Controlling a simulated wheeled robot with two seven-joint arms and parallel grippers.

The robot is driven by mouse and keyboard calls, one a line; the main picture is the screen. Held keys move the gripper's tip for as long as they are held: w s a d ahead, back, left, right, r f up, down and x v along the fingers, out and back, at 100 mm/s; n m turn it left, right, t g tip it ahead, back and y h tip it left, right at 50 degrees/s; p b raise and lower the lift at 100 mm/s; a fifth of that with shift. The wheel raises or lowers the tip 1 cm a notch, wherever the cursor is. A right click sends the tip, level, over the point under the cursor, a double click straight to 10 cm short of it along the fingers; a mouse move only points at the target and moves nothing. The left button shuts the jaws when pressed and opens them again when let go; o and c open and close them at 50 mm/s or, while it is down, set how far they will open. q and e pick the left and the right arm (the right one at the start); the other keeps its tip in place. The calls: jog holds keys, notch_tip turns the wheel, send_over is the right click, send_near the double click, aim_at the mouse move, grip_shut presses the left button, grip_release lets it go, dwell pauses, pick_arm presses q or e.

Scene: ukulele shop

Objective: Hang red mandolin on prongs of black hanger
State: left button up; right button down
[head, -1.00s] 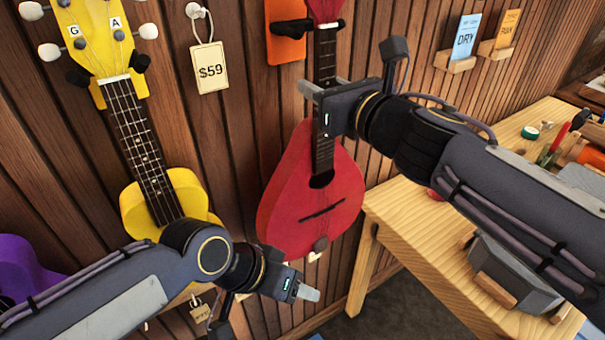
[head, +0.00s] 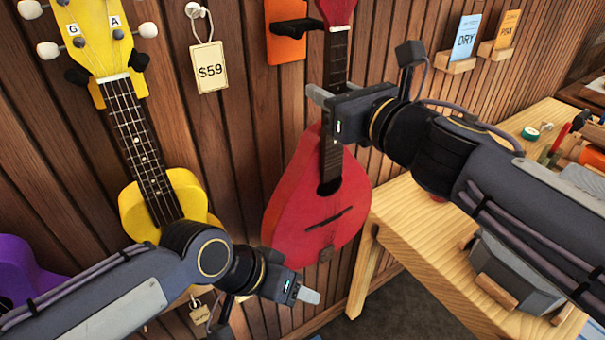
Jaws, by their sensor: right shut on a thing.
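The red mandolin (head: 308,203) is upright with a slight tilt in front of the plank wall. My right gripper (head: 322,97) is shut on its neck, above the body. The top of its head is cut off by the picture's upper edge. The black hanger (head: 292,27) is on an orange wall plate, left of the mandolin's upper neck.
A yellow ukulele (head: 172,200) hangs at left, with a purple instrument (head: 25,272) partly in view below. A $59 tag (head: 210,67) hangs between the ukulele and the hanger. A wooden bench (head: 400,215) with tools is at right. Two small cards stand in wall holders.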

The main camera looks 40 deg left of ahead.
jog(key=shift+v, duration=2.5)
jog(key=shift+s, duration=0.1)
